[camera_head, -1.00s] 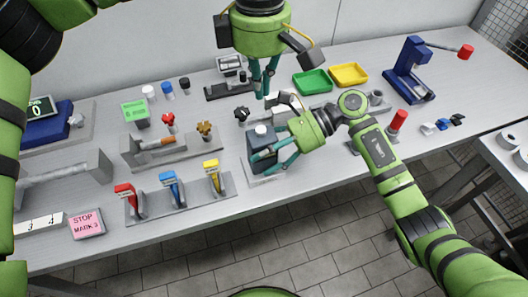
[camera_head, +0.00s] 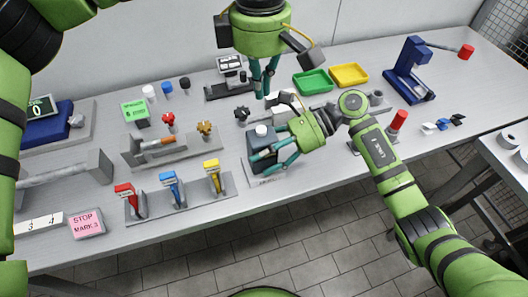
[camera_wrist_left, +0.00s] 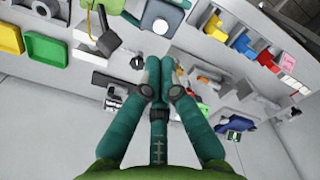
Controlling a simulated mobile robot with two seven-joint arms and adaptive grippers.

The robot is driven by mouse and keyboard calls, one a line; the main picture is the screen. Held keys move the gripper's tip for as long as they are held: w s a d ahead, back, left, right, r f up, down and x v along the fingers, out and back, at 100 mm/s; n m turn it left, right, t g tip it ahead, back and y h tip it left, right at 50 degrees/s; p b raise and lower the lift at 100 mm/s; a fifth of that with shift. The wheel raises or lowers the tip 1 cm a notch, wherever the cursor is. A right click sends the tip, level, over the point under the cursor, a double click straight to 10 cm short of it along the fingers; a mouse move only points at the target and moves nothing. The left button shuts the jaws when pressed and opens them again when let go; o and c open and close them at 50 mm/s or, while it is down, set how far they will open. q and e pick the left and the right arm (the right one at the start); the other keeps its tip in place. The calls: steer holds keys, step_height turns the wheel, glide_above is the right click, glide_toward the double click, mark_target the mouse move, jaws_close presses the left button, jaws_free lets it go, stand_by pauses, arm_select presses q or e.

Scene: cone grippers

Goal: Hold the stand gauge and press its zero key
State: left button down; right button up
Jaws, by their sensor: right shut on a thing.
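The stand gauge (camera_head: 263,134) looks like a dark blue-grey block with a pale round key (camera_head: 261,130) on top. It stands upright on a light base plate near the middle of the table. My right gripper (camera_head: 268,156) is shut on it from the right, its teal fingers around the block. My left gripper (camera_head: 266,95) points down behind and above the block, apart from it, with fingers together and empty. In the left wrist view the gauge (camera_wrist_left: 163,17) shows at the top, beyond the closed left fingertips (camera_wrist_left: 159,64).
A rack with red, blue and yellow levers (camera_head: 180,197) stands left of the gauge. A fixture with red and brass knobs (camera_head: 172,150) is behind it. Green (camera_head: 312,82) and yellow (camera_head: 348,74) trays lie at the back. The table's front edge is close to the gauge.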

stand_by(0.3)
arm_select(q)
steer(key=n+t+h, duration=0.1)
steer(key=n+h, duration=0.1)
steer(key=n, duration=0.4)
steer(key=n+t+h, duration=0.2)
steer(key=n+h, duration=0.1)
steer(key=n, duration=0.3)
steer(key=a+r+n+t+h, duration=0.1)
steer(key=n+h, duration=0.2)
steer(key=n, duration=0.3)
steer(key=shift+s+n+t, duration=0.1)
steer(key=shift+n+t, duration=0.2)
steer(key=shift+n, duration=0.1)
